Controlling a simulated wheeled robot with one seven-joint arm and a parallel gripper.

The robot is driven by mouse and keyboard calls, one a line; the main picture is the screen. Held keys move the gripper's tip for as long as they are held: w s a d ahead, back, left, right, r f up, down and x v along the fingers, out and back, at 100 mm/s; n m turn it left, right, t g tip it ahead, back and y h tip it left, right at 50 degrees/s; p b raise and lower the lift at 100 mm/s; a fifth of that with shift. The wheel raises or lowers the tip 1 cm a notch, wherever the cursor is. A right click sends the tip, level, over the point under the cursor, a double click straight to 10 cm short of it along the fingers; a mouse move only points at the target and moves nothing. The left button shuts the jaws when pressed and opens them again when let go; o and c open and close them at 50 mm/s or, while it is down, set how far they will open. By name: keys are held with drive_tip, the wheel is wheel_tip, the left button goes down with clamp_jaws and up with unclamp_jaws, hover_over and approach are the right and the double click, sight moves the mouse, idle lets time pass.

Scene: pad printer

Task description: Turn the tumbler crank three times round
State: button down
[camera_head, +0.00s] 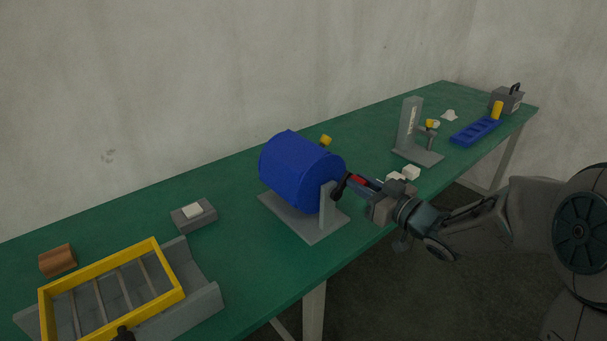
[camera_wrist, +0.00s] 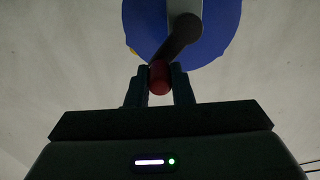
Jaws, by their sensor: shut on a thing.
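The blue tumbler drum (camera_head: 292,170) lies on its side on a grey stand (camera_head: 310,228) in the middle of the green table. It also shows in the wrist view (camera_wrist: 222,28) beyond the crank. The dark crank arm (camera_head: 340,187) is at the drum's right end, and in the wrist view the arm (camera_wrist: 178,38) slants down to a red handle (camera_wrist: 159,78). My gripper (camera_wrist: 160,90) has a finger on each side of the red handle and is shut on it. In the head view the handle (camera_head: 359,181) is partly hidden by my gripper (camera_head: 368,185).
White blocks (camera_head: 411,172) lie just beyond my gripper. A grey pad printer (camera_head: 411,130) and blue tray (camera_head: 475,131) stand farther right. A yellow frame (camera_head: 168,268) on a grey trough and a grey block (camera_head: 194,218) are at left.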

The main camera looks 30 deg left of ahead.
drive_tip(key=s, duration=0.1)
drive_tip(key=s+a, duration=0.1)
drive_tip(key=shift+s+r, duration=0.1)
drive_tip(key=shift+s, duration=0.4)
drive_tip(key=c, duration=1.3)
unclamp_jaws()
drive_tip(key=shift+a, duration=0.1)
drive_tip(key=shift+w+r+p+v, duration=0.1)
drive_tip(key=shift+p+v, duration=0.05)
drive_tip(key=shift+v, duration=1.6)
drive_tip(key=shift+w+r+p+v, duration=0.15)
drive_tip(key=shift+v, duration=1.6)
